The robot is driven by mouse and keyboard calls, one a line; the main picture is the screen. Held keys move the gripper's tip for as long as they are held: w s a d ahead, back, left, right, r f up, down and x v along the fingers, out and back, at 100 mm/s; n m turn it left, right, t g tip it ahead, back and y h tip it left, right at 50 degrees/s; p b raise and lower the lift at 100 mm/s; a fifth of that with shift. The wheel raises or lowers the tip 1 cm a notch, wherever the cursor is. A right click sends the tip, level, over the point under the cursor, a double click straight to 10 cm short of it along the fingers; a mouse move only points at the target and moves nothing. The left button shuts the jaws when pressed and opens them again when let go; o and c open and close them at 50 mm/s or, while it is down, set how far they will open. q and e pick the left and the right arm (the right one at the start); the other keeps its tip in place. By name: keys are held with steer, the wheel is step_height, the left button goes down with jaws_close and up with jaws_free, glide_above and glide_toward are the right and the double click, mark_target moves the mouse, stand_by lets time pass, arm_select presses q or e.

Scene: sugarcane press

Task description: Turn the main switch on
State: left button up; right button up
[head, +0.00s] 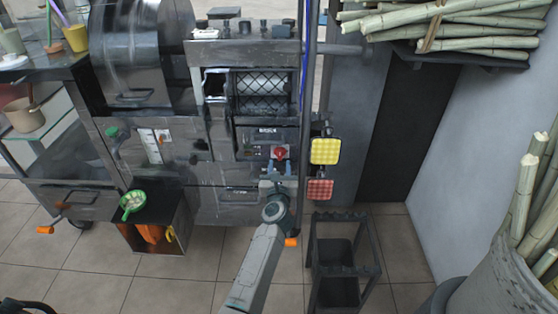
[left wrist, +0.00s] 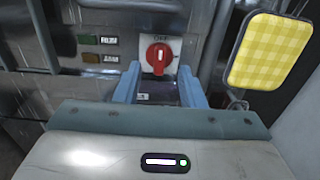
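The main switch is a red rotary knob (left wrist: 159,59) on a white plate lettered OFF at its top. Its white mark stands vertical, in line with the OFF lettering. The red knob (head: 279,152) also shows on the front of the press (head: 215,150) in the head view. My left gripper (left wrist: 159,80) is open, with one blue finger at the left and one at the right of the knob. A gap shows on both sides, and I cannot tell if the fingertips touch the plate. The left gripper also shows in the head view (head: 279,166).
A yellow checked pad (head: 324,150) and a red one (head: 319,189) hang just right of the switch. A dark rack (head: 342,217) stands below them. Green and amber buttons (left wrist: 90,40) sit left of the knob. Tiled floor (head: 110,285) lies open in front.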

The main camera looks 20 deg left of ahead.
mark_target(280, 154)
arm_select(q)
steer(key=b+x, duration=0.1)
steer(key=x, duration=0.3)
steer(key=shift+f, duration=0.15)
steer(key=shift+w+a, duration=0.15)
steer(key=shift+w, duration=0.35)
arm_select(e)
steer(key=shift+w+a+f+t+y, duration=0.3)
steer(key=shift+w+a+f+t, duration=0.15)
steer(key=shift+t, duration=0.35)
arm_select(q)
jaws_close()
arm_select(e)
steer(key=shift+s, duration=0.1)
